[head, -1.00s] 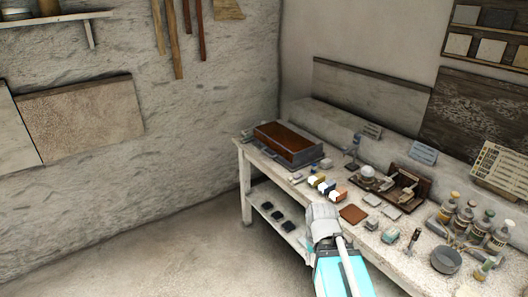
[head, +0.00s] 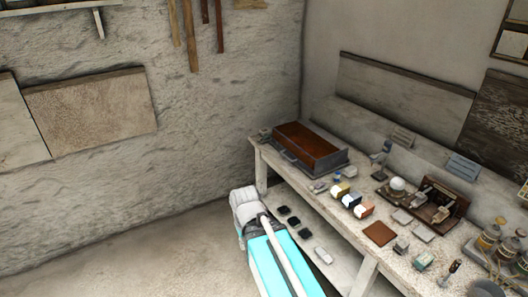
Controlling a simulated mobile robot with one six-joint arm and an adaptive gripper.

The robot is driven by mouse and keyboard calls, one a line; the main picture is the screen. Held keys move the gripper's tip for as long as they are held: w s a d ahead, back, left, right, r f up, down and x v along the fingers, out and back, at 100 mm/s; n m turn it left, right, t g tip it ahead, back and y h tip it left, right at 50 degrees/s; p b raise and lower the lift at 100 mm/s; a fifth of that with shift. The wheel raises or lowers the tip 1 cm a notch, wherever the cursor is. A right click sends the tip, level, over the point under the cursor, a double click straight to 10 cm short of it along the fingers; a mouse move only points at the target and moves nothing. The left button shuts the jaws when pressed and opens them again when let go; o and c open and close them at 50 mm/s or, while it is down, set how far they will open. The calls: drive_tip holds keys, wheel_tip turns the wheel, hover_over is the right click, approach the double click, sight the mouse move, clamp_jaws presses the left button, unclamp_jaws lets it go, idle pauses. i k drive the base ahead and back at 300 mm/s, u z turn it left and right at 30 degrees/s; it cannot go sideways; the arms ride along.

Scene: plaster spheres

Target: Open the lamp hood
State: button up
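A long box with a red-brown lid (head: 306,145) and a dark grey base sits at the far left end of the workbench (head: 333,204). Its lid looks closed. I cannot tell for certain whether this is the lamp hood. A small white sphere (head: 397,184) rests on a dark stand near the middle of the bench. My arm, cyan and white, rises from the bottom edge, with its pale end in front of the bench's left end. My gripper's fingers do not show. Nothing of my arm visibly touches the box.
Small white, yellow and orange blocks (head: 352,200), a brown square (head: 380,234) and a dark wooden rack (head: 440,200) crowd the bench. Bottles (head: 489,236) stand at right. Dark pieces lie on the lower shelf. The floor (head: 150,265) at left is clear.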

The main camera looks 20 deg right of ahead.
sight(315, 141)
drive_tip(key=z, duration=0.1)
drive_tip(key=i, duration=1.25)
drive_tip(key=z, duration=0.8)
